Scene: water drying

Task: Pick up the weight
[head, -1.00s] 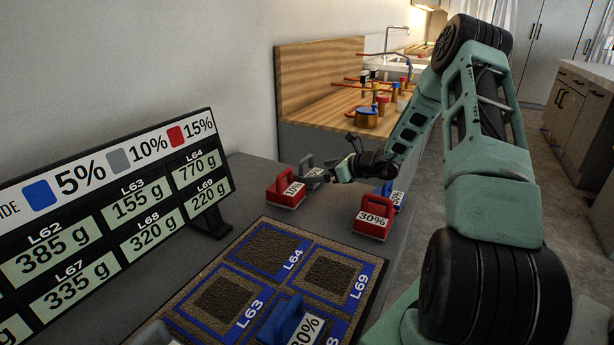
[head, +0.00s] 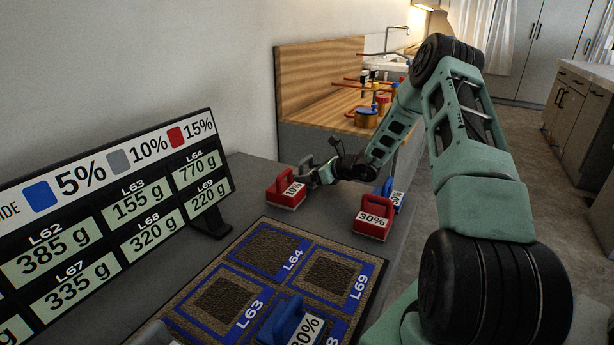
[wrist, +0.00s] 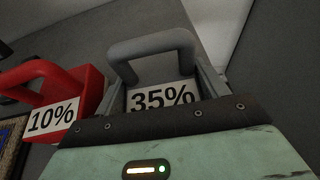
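A grey weight marked 35% (wrist: 160,95) with a looped handle fills the middle of the wrist view. In the head view its grey handle (head: 305,163) shows behind the red 10% weight, and its body is mostly hidden. My gripper (head: 318,175) is low at the far end of the dark table, beside the grey weight. In the wrist view my gripper (wrist: 165,82) appears open, with a finger on each side of the grey weight. I cannot tell whether either finger touches it.
The red 10% weight (head: 286,192) stands close left of my gripper. A red 30% weight (head: 373,219) and a blue weight (head: 397,196) stand nearer the right edge. A blue weight (head: 285,322) rests on the soil-patch board (head: 222,262). A sign (head: 120,215) stands left.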

